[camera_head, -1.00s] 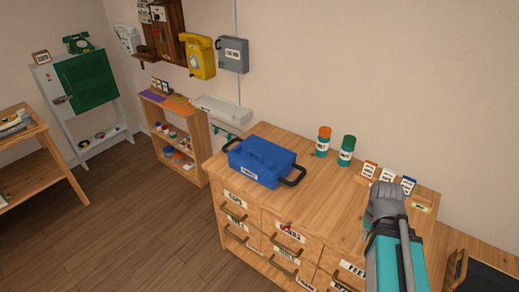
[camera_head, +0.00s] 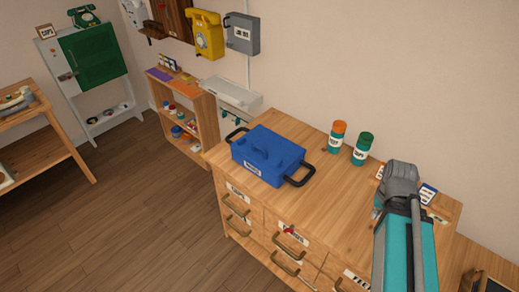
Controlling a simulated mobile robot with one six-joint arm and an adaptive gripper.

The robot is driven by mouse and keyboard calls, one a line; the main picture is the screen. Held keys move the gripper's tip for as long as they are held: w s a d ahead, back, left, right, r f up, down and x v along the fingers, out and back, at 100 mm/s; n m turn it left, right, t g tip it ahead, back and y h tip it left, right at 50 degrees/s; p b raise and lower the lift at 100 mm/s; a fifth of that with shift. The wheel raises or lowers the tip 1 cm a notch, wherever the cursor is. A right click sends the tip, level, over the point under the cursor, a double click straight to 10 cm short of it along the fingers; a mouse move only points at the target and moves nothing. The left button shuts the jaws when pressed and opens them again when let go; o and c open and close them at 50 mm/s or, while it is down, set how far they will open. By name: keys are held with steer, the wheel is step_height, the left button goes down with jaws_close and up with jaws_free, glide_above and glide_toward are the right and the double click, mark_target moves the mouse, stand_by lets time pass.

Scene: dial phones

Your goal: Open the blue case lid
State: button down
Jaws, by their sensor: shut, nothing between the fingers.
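The blue case (camera_head: 268,154) sits on top of the wooden drawer cabinet (camera_head: 327,210), near its left end. Its lid (camera_head: 276,142) is closed, with a raised blue grip on top. A dark loop handle sticks out at each end, and a white label is on the front. My teal and grey arm reaches up at the right, well apart from the case. My gripper's fingers do not show.
An orange-capped jar (camera_head: 337,137) and a green-capped jar (camera_head: 362,149) stand behind and right of the case. Small cards (camera_head: 428,193) stand near my arm. A grey wall shelf (camera_head: 232,93) is behind.

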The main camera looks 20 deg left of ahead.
steer(key=shift+a, duration=0.45)
stand_by(0.4)
steer(key=w+a+r+n+t+h, duration=0.1)
steer(key=w+a+n, duration=0.2)
steer(key=a+n, duration=0.5)
steer(key=w+a+r+n+t+h+p, duration=0.1)
steer(key=w+a+n, duration=0.3)
steer(key=a, duration=1)
steer(key=w+a+r+n+t+h, duration=0.1)
steer(key=w+a+n, duration=0.3)
steer(key=a+n, duration=0.7)
steer(key=shift+w+r+n+t, duration=0.25)
steer(key=shift+n+t, duration=0.05)
steer(key=shift+t, duration=0.6)
steer(key=s+a+r+n+t, duration=0.1)
steer(key=a+r+n+t, duration=0.1)
steer(key=a+n, duration=0.6)
steer(key=a, duration=0.5)
steer(key=shift+s+a+p, duration=0.25)
steer(key=shift+s+p, duration=0.15)
steer(key=shift+f, duration=0.1)
